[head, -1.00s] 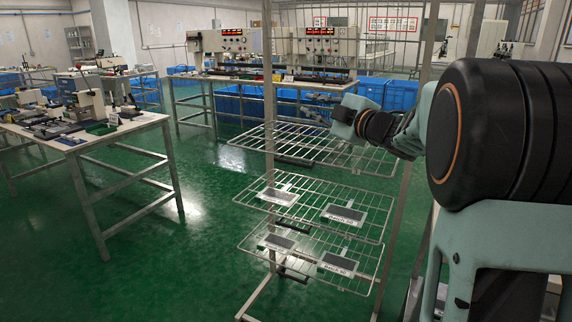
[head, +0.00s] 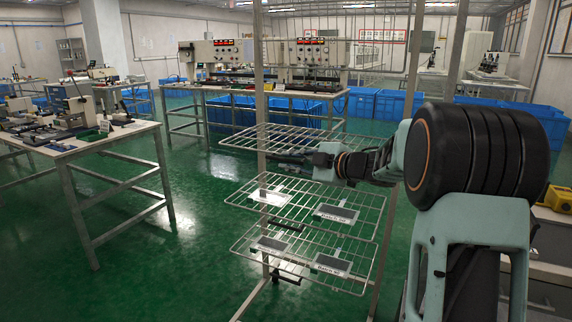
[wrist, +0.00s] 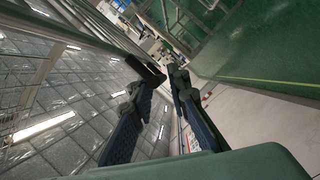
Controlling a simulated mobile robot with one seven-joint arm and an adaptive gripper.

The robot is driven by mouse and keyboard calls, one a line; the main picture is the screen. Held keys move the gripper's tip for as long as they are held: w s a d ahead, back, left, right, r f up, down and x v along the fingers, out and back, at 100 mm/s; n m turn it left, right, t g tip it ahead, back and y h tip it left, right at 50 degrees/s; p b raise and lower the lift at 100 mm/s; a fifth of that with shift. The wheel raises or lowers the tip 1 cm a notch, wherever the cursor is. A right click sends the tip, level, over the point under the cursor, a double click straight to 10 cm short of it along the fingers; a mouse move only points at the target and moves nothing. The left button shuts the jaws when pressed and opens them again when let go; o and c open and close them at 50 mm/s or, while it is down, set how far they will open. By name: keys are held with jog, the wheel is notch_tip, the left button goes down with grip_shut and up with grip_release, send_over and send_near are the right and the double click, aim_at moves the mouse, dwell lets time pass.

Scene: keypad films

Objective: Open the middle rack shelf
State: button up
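The wire rack stands in the middle of the head view, with a post (head: 262,90) at its left. An upper wire panel (head: 340,30) stands upright. Below it, three wire shelves lie roughly level: an upper one (head: 250,137), one under it (head: 300,205) and a lowest one (head: 300,255). My gripper (head: 283,159) reaches in from the right at the upper level shelf, close to its underside; contact cannot be told. In the wrist view my gripper (wrist: 164,76) has its two dark fingers apart with a narrow gap. Rack wires (wrist: 100,35) run close beside the left finger.
Flat dark items with labels (head: 336,213) lie on the two lower shelves. A worktable (head: 90,145) stands at the left, and a bench with instruments (head: 215,87) behind the rack. Blue bins (head: 375,103) line the back. Green floor (head: 150,270) is clear at front left.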

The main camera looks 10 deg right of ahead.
jog(key=shift+x, duration=0.85)
jog(key=shift+c, duration=0.7)
grip_shut()
